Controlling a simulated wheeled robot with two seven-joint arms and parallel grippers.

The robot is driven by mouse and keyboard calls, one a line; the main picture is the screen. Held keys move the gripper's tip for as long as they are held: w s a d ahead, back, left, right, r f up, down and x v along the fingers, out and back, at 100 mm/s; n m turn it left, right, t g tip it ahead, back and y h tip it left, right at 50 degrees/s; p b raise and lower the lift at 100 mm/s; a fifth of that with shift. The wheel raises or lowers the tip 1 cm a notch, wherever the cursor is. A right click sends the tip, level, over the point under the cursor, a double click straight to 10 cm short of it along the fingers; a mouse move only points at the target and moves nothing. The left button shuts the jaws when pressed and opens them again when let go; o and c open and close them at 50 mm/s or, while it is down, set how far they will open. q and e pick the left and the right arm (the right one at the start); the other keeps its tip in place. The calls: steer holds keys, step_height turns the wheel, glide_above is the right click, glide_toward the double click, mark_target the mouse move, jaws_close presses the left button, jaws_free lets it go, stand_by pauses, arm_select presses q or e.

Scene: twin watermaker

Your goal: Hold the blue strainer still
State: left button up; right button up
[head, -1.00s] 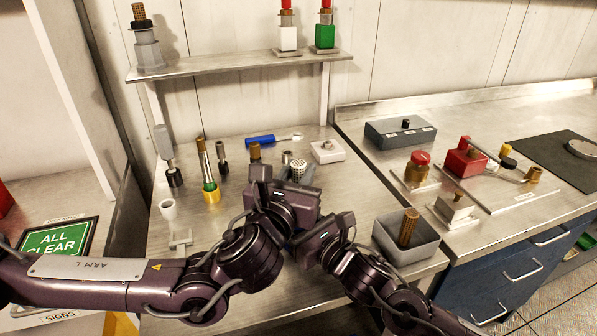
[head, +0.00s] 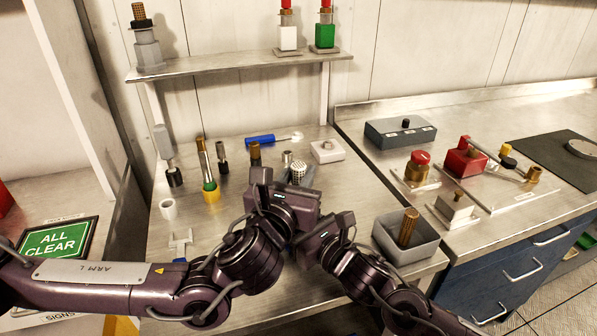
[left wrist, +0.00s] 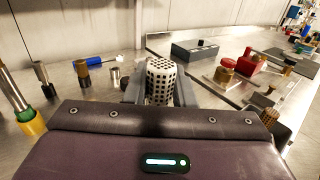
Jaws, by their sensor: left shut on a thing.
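A pale perforated cylinder with dark holes, the strainer (left wrist: 160,80), stands between the two grey fingers of my left gripper (left wrist: 158,92) in the left wrist view. No blue shows on its visible part. In the head view its top (head: 299,170) shows just beyond my left gripper (head: 297,180), which is shut on it. The gripper body hides its lower part, so I cannot tell what it rests on. My right gripper (head: 335,226) is close beside the left one, and its fingers are hidden.
A blue-handled tool (head: 261,140) lies behind. Several upright fittings, including a yellow-based tube (head: 210,190), stand at left. A grey bin (head: 412,248) with a brown cylinder (head: 408,227) sits at right. A shelf (head: 235,64) spans the back.

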arm_select(q)
steer(key=shift+f, duration=1.8)
steer(key=o, duration=0.9)
steer(key=v, duration=0.7)
steer(key=shift+s, duration=0.25)
arm_select(e)
steer(key=o, duration=1.3)
